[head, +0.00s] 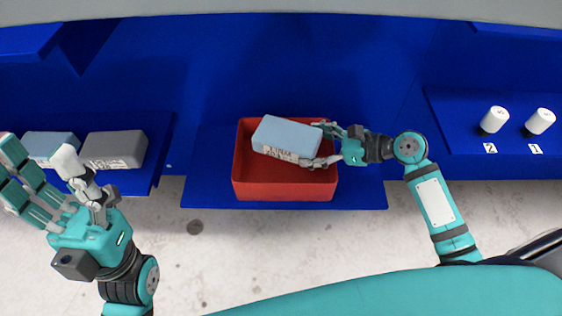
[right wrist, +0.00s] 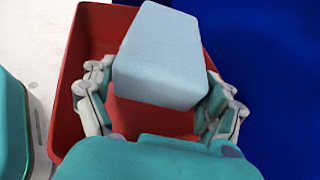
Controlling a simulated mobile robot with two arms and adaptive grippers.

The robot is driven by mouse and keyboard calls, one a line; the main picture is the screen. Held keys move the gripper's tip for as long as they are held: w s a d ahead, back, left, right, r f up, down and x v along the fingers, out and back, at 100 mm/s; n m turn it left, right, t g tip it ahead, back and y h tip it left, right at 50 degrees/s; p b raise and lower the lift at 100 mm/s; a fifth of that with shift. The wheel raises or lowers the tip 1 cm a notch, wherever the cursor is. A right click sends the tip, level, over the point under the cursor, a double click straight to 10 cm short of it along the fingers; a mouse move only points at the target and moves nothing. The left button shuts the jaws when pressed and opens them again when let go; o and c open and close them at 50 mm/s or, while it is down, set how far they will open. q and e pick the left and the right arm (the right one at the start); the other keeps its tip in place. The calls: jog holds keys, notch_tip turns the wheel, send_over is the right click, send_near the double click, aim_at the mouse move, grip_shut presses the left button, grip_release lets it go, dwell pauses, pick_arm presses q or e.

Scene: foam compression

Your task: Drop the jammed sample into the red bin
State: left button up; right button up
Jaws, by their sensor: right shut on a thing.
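A light blue foam block (head: 287,137) with printed lettering on its side is over the red bin (head: 284,191) in the head view. My right gripper (head: 322,146) is shut on the block's right end. In the right wrist view the block (right wrist: 160,55) sits between the fingers of my right gripper (right wrist: 160,100), with the bin (right wrist: 75,85) beneath and around it. How high the block is above the bin floor is hard to tell. My left gripper (head: 42,178) is at the left, empty, with its fingers spread apart.
A grey block (head: 114,149) and another light blue block (head: 50,147) lie on the blue shelf at left, partly behind my left gripper. Two white cylinders (head: 494,120) (head: 540,121) stand on the right shelf by labels 2 and 1. The bin rests on a blue ledge (head: 361,192).

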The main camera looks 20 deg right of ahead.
jog(key=o, duration=0.7)
jog(key=v, duration=1.2)
jog(key=shift+s+f, duration=0.1)
